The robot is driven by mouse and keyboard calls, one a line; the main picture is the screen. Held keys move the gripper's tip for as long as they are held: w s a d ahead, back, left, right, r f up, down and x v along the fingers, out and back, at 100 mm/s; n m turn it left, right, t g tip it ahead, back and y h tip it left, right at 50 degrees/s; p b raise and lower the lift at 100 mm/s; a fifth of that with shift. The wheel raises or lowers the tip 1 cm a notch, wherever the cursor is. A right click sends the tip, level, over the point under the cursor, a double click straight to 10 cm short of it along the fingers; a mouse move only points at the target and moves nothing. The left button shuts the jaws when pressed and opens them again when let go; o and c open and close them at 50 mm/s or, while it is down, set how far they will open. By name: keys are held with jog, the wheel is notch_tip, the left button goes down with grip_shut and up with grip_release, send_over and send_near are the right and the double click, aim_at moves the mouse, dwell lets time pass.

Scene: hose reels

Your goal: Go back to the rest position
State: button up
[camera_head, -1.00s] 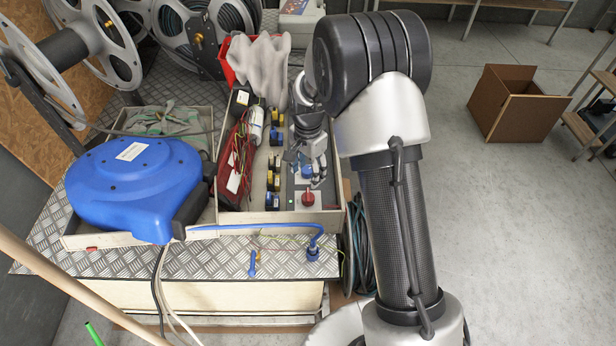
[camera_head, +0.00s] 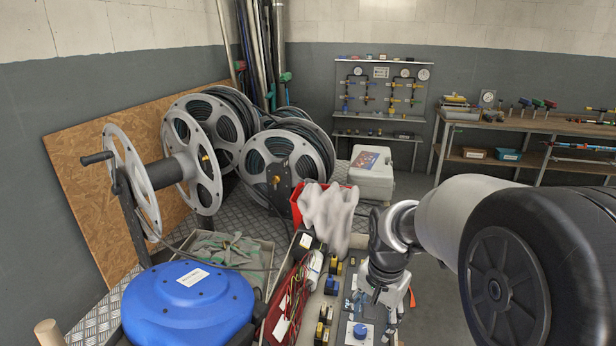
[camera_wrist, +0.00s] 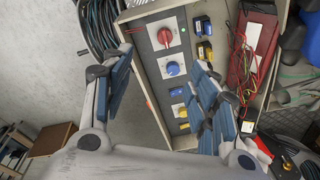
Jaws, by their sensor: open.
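My gripper (camera_head: 375,298) is at the lower middle right of the head view, above the open box that holds the switch panel. In the wrist view my gripper (camera_wrist: 158,78) has its two blue-padded fingers spread wide with nothing between them that it holds. Beyond the fingers is the grey panel with a red knob (camera_wrist: 165,37) and a blue knob (camera_wrist: 173,68). The blue knob also shows in the head view (camera_head: 360,331), below my gripper. The red knob is out of the head view.
A blue reel housing (camera_head: 188,305) stands at the lower left. A workbench (camera_head: 530,123) stands at the back right.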

jog(key=s+r+n+t, duration=0.2)
jog(key=s+r+n, duration=0.2)
jog(key=s+r, duration=0.7)
jog(key=s+n+t, duration=0.1)
jog(key=s+n, duration=0.3)
jog(key=s, duration=0.9)
jog(key=shift+f, duration=0.3)
